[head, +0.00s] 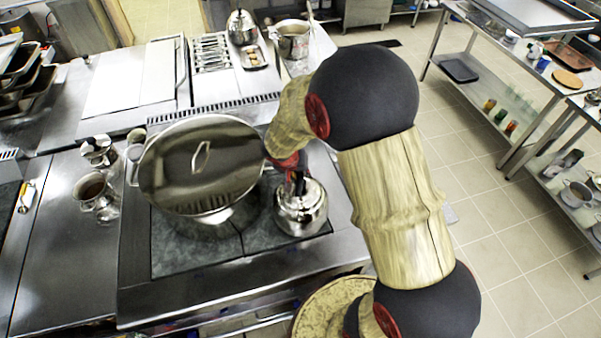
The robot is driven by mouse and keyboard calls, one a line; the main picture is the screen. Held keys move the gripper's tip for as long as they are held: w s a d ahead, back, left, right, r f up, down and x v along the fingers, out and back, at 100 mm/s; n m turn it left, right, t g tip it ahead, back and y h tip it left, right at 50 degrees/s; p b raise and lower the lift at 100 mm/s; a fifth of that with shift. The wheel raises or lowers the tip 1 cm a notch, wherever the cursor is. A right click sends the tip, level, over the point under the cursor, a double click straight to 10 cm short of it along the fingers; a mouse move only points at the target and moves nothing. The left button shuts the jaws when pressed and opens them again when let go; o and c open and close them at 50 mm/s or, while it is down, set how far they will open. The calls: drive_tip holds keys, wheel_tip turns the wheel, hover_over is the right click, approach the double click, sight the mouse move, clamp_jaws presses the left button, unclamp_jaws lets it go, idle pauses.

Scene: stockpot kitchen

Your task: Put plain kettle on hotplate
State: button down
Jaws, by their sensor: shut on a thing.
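The plain kettle (301,208) is a small shiny metal kettle at the right side of the dark hotplate (190,262). It looks upright and on or just above the plate's surface; I cannot tell which. My gripper (297,182) is over the top of the kettle and shut on it, probably at the handle, which is mostly hidden by the fingers. A large lidded stockpot (200,165) stands on the same hotplate, to the left of the kettle and close to it. My arm covers the area right of the kettle.
Another kettle (241,27) stands on the back counter near a metal pot (292,40). A moka pot (98,150) and a glass jug of dark liquid (92,190) stand left of the stockpot. The hotplate's front strip is clear. Steel shelving (500,75) stands at the right.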

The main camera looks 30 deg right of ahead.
drive_tip(key=shift+w, duration=0.15)
drive_tip(key=c, duration=1.7)
unclamp_jaws()
drive_tip(key=shift+o, duration=0.3)
drive_tip(key=shift+s+f, duration=0.25)
drive_tip(key=shift+s, duration=0.05)
drive_tip(key=shift+a+r, duration=0.1)
drive_tip(key=shift+r, duration=0.25)
drive_tip(key=v, duration=1.1)
drive_tip(key=shift+r, duration=0.3)
drive_tip(key=shift+w+a, duration=0.1)
